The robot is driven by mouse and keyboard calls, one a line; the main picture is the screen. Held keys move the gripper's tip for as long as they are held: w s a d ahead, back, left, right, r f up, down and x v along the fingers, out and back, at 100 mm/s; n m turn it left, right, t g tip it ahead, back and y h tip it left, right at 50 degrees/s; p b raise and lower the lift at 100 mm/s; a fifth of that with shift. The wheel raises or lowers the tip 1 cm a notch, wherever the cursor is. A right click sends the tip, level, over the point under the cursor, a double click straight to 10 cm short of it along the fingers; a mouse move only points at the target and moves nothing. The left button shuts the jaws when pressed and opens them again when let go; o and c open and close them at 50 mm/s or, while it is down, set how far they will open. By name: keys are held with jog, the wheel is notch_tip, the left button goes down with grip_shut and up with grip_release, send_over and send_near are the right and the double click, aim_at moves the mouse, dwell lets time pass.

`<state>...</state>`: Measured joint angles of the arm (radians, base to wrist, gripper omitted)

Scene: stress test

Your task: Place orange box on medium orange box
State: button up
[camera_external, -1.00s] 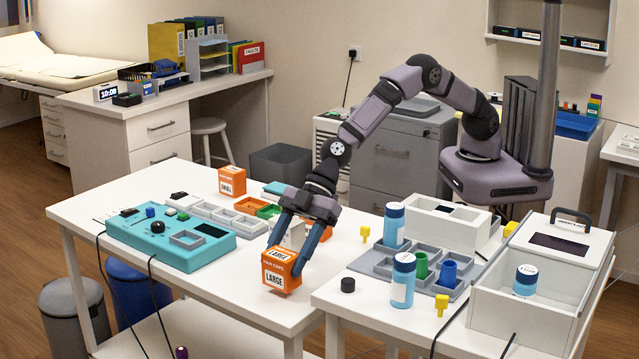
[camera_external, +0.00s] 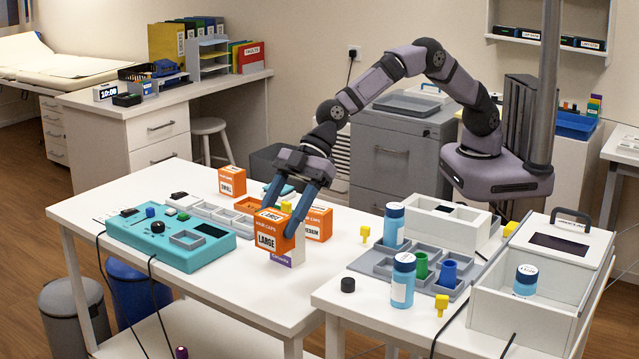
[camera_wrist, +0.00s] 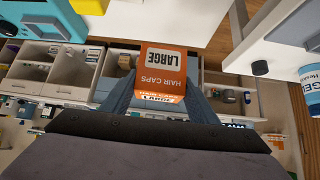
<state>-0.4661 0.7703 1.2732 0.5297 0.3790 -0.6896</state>
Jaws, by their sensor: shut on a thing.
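My gripper (camera_external: 284,216) is shut on the orange box labelled LARGE (camera_external: 268,240) and holds it upright above the white table. In the wrist view the large box (camera_wrist: 163,68) sits between the fingers of my gripper (camera_wrist: 158,97). The medium orange box (camera_external: 319,225) stands on the table just behind and to the right of it, partly hidden by my finger and the held box. A small orange box (camera_external: 232,181) stands farther back to the left.
A white item with a purple label (camera_external: 286,257) shows just under the held box, mostly hidden. A teal device (camera_external: 170,232) and grey trays lie to the left. A grey rack (camera_external: 370,263) with bottles stands on the right table. The table's front area is clear.

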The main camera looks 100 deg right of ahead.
jog(key=w+d+r+m+t+h+p, duration=0.1)
jog(key=w+d+r+m+p, duration=0.15)
jog(key=d, duration=0.85)
jog(key=w+d+r+m+h+p, duration=0.1)
jog(key=w+d+r+h, duration=0.15)
jog(key=d, duration=0.75)
jog(key=w+d+r+m+t+p, duration=0.1)
jog(key=w+d+r+m+p, duration=0.15)
jog(key=d, duration=0.85)
jog(key=s+a+n+g+y, duration=0.3)
jog(key=s+a+n+g, duration=0.1)
jog(key=s+n, duration=0.3)
jog(key=s+a+n+g+y, duration=0.3)
jog(key=s+n, duration=0.5)
jog(key=s, duration=0.3)
jog(key=shift+s+a+n+g, duration=0.3)
jog(key=shift+s+a+g, duration=0.1)
jog(key=shift+g, duration=0.4)
jog(key=shift+y, duration=0.25)
jog(key=shift+f, duration=0.1)
